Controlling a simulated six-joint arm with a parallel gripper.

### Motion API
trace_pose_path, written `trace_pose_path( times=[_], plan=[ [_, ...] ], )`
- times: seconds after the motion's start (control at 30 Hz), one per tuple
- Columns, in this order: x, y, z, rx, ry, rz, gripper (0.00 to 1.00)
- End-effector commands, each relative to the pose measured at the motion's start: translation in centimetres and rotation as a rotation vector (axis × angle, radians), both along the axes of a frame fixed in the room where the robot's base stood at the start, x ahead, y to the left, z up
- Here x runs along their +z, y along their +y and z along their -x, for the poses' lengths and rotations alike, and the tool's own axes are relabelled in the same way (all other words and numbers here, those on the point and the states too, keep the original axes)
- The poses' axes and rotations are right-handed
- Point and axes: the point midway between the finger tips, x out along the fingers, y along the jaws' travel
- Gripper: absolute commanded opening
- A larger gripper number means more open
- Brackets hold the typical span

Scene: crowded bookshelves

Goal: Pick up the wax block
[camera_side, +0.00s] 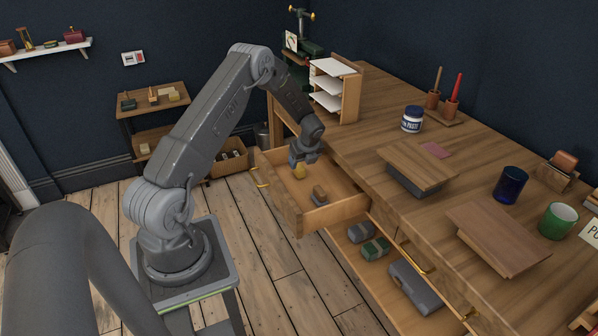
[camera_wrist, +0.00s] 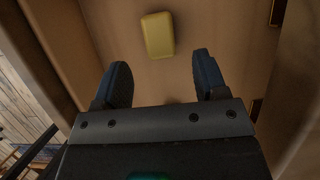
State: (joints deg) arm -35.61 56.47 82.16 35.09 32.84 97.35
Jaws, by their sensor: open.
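The wax block, a small yellow block with rounded corners, lies on the floor of an open wooden drawer (camera_side: 288,205). In the wrist view the wax block (camera_wrist: 157,35) is ahead of my fingertips, roughly between their lines and apart from them. In the side view the wax block (camera_side: 299,172) shows just below my gripper (camera_side: 303,158). My gripper in the wrist view (camera_wrist: 160,75) has its two dark fingers spread wide with nothing between them. It is over the drawer, pointing down.
A small brown and grey object (camera_side: 319,195) lies in the same drawer, nearer its front corner. The drawer walls rise around the block. A lower open drawer holds grey and green blocks (camera_side: 375,248) and a long grey case (camera_side: 415,286). The workbench top (camera_side: 365,150) overhangs to the right.

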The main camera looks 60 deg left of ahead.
Motion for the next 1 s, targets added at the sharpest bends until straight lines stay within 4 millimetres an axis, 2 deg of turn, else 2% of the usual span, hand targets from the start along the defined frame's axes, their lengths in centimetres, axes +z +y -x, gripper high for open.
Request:
trace_pose_path(
  times=[0.23,0.5,0.8,1.0],
  plan=[
    [-1.7,0.9,0.0,0.002,-0.001,0.001,0.66],
    [-5.0,2.6,0.0,0.003,-0.001,0.002,0.66],
    [-5.5,2.9,0.0,0.001,-0.003,0.001,0.66],
    [-5.4,2.9,0.0,0.001,-0.003,0.001,0.49]
  ],
)
